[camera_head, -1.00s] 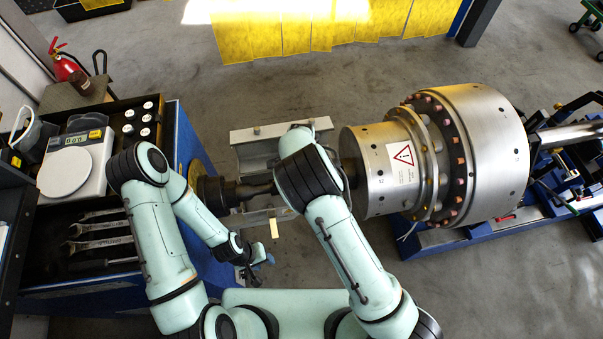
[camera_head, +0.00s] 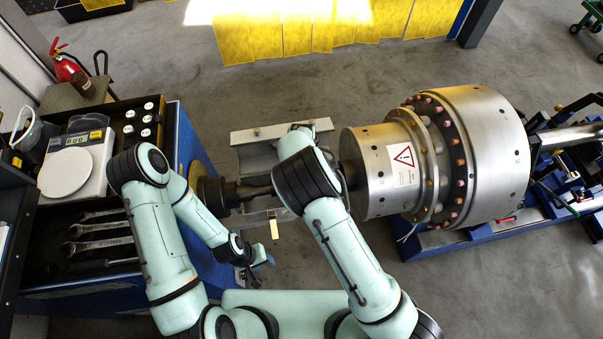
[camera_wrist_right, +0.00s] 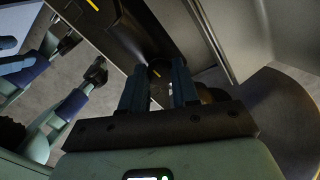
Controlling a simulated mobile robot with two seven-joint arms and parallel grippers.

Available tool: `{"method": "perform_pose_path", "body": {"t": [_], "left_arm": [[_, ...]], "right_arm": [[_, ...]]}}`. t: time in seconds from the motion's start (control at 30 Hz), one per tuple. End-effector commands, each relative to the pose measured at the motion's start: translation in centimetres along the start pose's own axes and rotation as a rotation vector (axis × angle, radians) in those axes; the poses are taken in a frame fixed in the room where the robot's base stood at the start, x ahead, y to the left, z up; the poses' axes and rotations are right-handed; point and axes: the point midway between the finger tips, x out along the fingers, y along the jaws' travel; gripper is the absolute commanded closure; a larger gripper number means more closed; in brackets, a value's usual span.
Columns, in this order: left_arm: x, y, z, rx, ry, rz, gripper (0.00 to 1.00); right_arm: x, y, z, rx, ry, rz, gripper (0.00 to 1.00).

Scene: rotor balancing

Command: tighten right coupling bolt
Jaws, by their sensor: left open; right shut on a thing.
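The dark shaft coupling (camera_head: 213,193) sits between the blue cabinet and the large steel rotor (camera_head: 480,150). I cannot make out its right bolt. My right arm passes over the shaft and hides its own gripper in the head view. In the right wrist view my right gripper (camera_wrist_right: 159,80) is shut on a small dark thing (camera_wrist_right: 159,70), too dim to identify, near dark machine parts. My left gripper (camera_head: 260,262) is open and empty, low and in front of the coupling, apart from it.
Several wrenches (camera_head: 98,230) lie in the dark tray at left, beside a scale with a round white pan (camera_head: 65,174). A grey metal bracket (camera_head: 270,133) stands behind the shaft. A fire extinguisher (camera_head: 72,73) stands at the back left. The floor behind the bracket is clear.

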Motion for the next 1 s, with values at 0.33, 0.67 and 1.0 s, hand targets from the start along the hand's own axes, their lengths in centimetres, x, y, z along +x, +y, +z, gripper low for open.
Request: {"method": "perform_pose_path", "body": {"t": [0.33,0.67,1.0], "left_arm": [[-0.03,0.02,-0.03,0.000,0.000,0.000,0.57],[-0.03,0.02,-0.03,0.000,0.000,0.000,0.57],[-0.01,0.01,-0.02,0.000,0.000,0.000,0.57]], "right_arm": [[-0.17,-0.21,0.02,0.067,-0.001,-0.005,1.00],[-0.17,-0.22,0.01,0.071,-0.002,-0.004,1.00],[-0.07,-0.11,0.00,0.068,-0.001,-0.002,0.45]]}}
